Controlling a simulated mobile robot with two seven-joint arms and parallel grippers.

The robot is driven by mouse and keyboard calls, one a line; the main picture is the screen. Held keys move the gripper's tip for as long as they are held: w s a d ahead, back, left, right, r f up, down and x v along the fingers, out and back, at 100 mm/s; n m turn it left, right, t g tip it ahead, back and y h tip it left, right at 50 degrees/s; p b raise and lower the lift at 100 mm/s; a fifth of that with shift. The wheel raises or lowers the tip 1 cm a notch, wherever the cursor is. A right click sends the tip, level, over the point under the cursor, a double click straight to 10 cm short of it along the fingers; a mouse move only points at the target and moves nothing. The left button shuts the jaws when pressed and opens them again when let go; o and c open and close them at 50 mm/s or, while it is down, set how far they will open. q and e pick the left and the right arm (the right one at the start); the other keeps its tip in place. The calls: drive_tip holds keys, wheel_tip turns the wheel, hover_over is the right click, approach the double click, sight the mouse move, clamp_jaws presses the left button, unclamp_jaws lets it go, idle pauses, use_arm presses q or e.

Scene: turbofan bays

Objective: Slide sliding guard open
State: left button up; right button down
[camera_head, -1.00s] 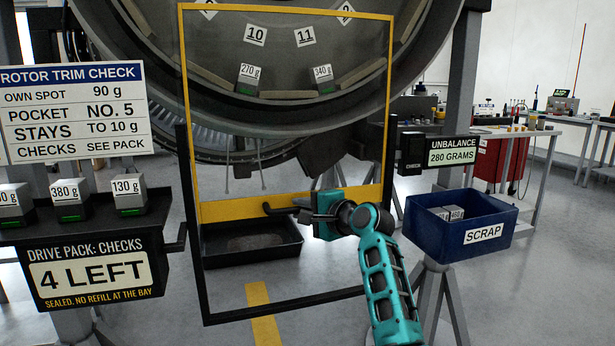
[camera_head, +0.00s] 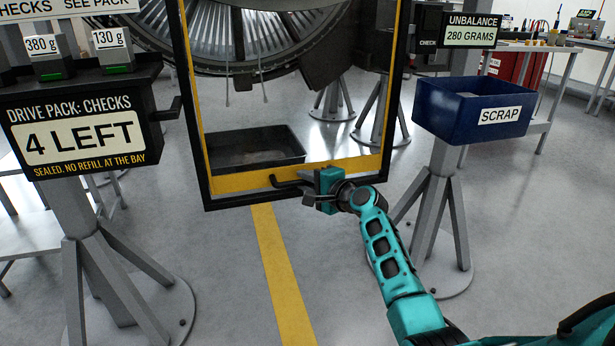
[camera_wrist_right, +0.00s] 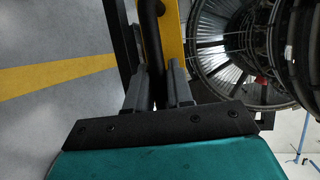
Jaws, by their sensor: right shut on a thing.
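The sliding guard (camera_head: 235,182) is a clear panel with a yellow border and a wide yellow lower bar. Its bar sits close to the bottom of the black upright frame (camera_head: 290,193); its top is cut off. A black bar handle (camera_head: 288,181) sticks out from the yellow bar. My right gripper (camera_head: 310,184) is shut on the handle's right part. In the right wrist view, the fingers (camera_wrist_right: 158,88) close around the black handle (camera_wrist_right: 151,25) beside the yellow bar (camera_wrist_right: 172,40). My left gripper is not in view.
The drive pack box (camera_head: 85,120) reads 4 LEFT, with weights on top, at left. A blue scrap bin (camera_head: 450,117) stands on a pedestal at right, below the unbalance display (camera_head: 474,32). A black tray (camera_head: 280,148) shows behind the guard. The front floor is clear.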

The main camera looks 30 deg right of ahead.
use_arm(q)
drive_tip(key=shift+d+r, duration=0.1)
use_arm(e)
drive_tip(key=shift+f, duration=0.1)
drive_tip(key=c, duration=1.4)
unclamp_jaws()
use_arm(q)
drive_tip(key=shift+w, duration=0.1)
use_arm(e)
drive_tip(key=o, duration=0.3)
use_arm(q)
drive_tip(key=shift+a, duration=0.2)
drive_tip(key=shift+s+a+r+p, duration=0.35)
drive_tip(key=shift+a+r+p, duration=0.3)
drive_tip(key=shift+p, duration=1.35)
use_arm(e)
drive_tip(key=v, duration=1.3)
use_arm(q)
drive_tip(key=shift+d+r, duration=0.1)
use_arm(e)
drive_tip(key=shift+w, duration=0.1)
